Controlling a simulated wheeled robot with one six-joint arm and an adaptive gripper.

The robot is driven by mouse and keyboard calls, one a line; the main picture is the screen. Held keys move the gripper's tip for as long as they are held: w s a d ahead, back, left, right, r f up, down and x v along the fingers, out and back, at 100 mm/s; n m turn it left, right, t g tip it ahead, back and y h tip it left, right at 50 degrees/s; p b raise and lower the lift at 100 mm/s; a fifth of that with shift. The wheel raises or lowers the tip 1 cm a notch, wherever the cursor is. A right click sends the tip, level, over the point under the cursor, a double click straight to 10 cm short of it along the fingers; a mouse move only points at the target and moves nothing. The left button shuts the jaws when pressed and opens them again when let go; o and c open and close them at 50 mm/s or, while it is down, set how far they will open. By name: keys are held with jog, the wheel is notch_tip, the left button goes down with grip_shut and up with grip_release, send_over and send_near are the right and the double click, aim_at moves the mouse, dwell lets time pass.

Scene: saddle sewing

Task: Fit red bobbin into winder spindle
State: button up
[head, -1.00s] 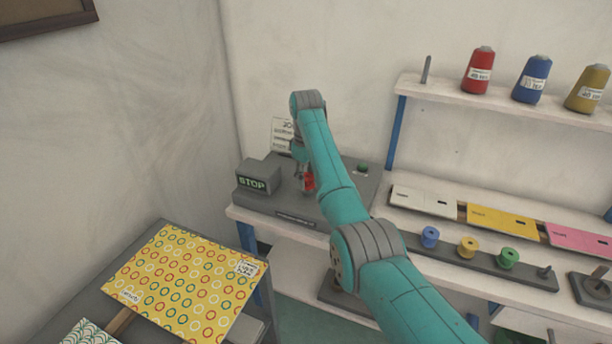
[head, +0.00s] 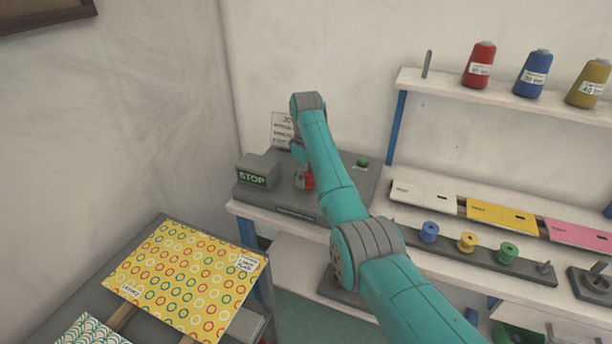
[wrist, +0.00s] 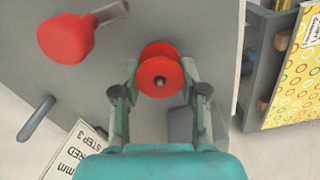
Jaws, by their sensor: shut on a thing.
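The red bobbin (wrist: 160,52) is between the fingers of my gripper (wrist: 160,88) in the wrist view, its round end with a small centre hole facing the camera. My gripper is shut on it. In the head view, red (head: 308,181) shows beside my arm over the grey winder base (head: 285,208); I cannot tell there whether it is the bobbin or another red part. The winder spindle is not visible, and I cannot tell whether the bobbin is on it or above it.
A red rounded part (wrist: 65,38) on a grey arm stands left of the bobbin in the wrist view. A STOP box (head: 257,172) and a green button (head: 362,162) are on the winder. Blue, yellow and green bobbins (head: 468,243) stand on a rack to the right.

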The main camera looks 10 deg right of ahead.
jog(key=shift+f, duration=0.15)
jog(key=o, duration=1.4)
jog(key=shift+c, duration=0.2)
jog(key=shift+r, duration=3.75)
